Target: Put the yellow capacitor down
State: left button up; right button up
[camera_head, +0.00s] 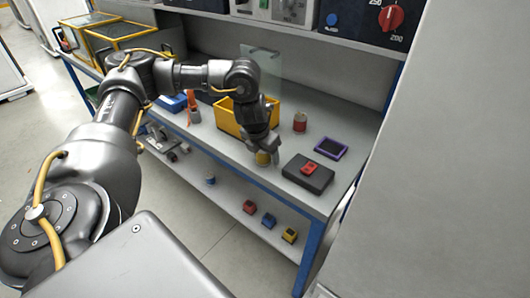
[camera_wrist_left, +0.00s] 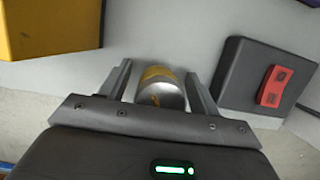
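The yellow capacitor (camera_head: 262,158) stands on the grey bench top, below my left gripper (camera_head: 268,153). In the left wrist view the capacitor (camera_wrist_left: 160,86) shows a silver end and a yellow body. It sits between the two fingers of my left gripper (camera_wrist_left: 160,78). A narrow gap shows on each side of it, so the fingers look open around it. My right gripper is not in view.
A yellow bin (camera_head: 229,121) is left of the gripper. A dark box with a red piece (camera_head: 308,169), a purple-rimmed tray (camera_head: 331,148) and a red can (camera_head: 300,121) are to the right. A lower shelf holds several small coloured parts.

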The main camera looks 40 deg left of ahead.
pick_arm(q)
jog(key=shift+r, duration=0.2)
jog(key=p+v, duration=0.2)
jog(key=v, duration=0.9)
jog(key=shift+r+p, duration=0.3)
jog(key=shift+r, duration=0.1)
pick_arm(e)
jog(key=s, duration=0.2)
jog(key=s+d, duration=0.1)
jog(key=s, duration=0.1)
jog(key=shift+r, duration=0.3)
pick_arm(q)
jog(key=shift+s, duration=0.15)
